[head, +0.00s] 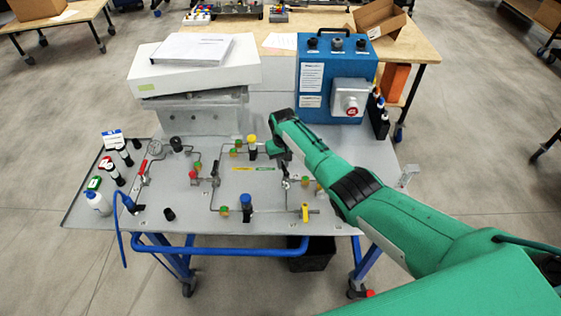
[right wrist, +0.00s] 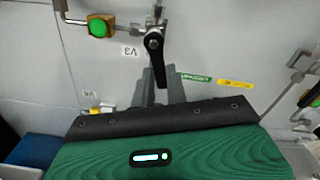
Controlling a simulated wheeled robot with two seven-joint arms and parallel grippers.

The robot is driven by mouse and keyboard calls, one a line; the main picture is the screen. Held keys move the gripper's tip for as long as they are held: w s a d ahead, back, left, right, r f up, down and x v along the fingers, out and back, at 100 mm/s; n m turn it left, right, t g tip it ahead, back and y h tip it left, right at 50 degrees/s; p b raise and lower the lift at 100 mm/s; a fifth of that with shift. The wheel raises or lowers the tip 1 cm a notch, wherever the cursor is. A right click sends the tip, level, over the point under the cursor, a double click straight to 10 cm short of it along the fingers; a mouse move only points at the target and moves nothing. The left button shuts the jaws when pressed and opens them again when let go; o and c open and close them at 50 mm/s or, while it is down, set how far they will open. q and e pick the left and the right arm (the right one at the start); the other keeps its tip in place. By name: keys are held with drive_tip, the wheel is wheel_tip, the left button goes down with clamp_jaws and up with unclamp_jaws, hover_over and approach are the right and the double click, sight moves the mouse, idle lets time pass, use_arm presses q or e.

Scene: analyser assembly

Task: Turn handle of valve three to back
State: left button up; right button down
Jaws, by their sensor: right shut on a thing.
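Valve three, labelled V3, is in the upper middle of the right wrist view, with its black handle (right wrist: 154,52) running from the pivot down toward my gripper. My right gripper (right wrist: 161,88) is shut on the free end of this handle, one grey finger on each side. In the head view my right gripper (head: 279,158) reaches over the panel (head: 200,212) from the right, just behind valve three (head: 285,184). The handle is largely hidden there by the gripper. My left gripper is not in view.
A blue box (head: 335,75) with a red knob and a stacked white box (head: 195,78) stand at the panel's back. A yellow-topped valve (head: 252,141) is close left of my gripper. A yellow-handled valve (head: 305,211) is nearer the front. Thin metal pipes link the fittings.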

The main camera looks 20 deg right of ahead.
drive_tip(key=shift+d+r+m+p, duration=0.1)
drive_tip(key=shift+d+m+p, duration=0.2)
drive_tip(key=shift+m, duration=0.6)
drive_tip(key=shift+d+r+m+p, duration=0.1)
drive_tip(key=shift+d+m+p, duration=0.15)
drive_tip(key=shift+m, duration=0.65)
drive_tip(key=shift+d, duration=0.1)
drive_tip(key=c, duration=1.4)
unclamp_jaws()
drive_tip(key=shift+f, duration=0.1)
wheel_tip(320, 180, up, 14)
drive_tip(key=b, duration=0.2)
drive_tip(key=shift+s+f, duration=0.1)
drive_tip(key=shift+f, duration=0.05)
